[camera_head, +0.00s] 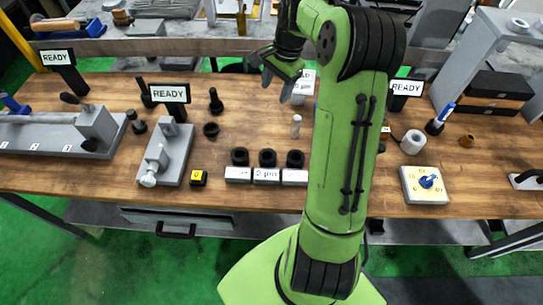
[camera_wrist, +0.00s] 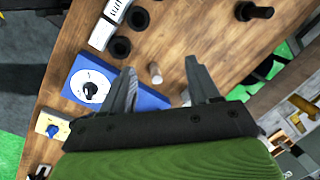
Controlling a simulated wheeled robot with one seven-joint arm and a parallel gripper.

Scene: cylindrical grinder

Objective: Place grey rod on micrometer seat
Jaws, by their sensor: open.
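A small light-grey rod (camera_head: 296,125) stands upright on the wooden table, just left of my arm in the head view. In the wrist view the rod (camera_wrist: 155,73) appears in the gap between the fingers, beyond their tips. My gripper (camera_head: 277,86) is open and empty, above and behind the rod in the head view; its spread fingers (camera_wrist: 159,72) also show in the wrist view. A grey bench fixture (camera_head: 178,158) with a silver knob stands to the left under a READY sign; it may be the micrometer, but I cannot make out its seat clearly.
Three black rings sit at white labelled blocks (camera_head: 266,175) in front of the rod. A black cup (camera_head: 211,130) and a black peg (camera_head: 216,101) stand to its left. A blue dial box (camera_wrist: 90,87) lies close to one finger in the wrist view. Bare table surrounds the rod.

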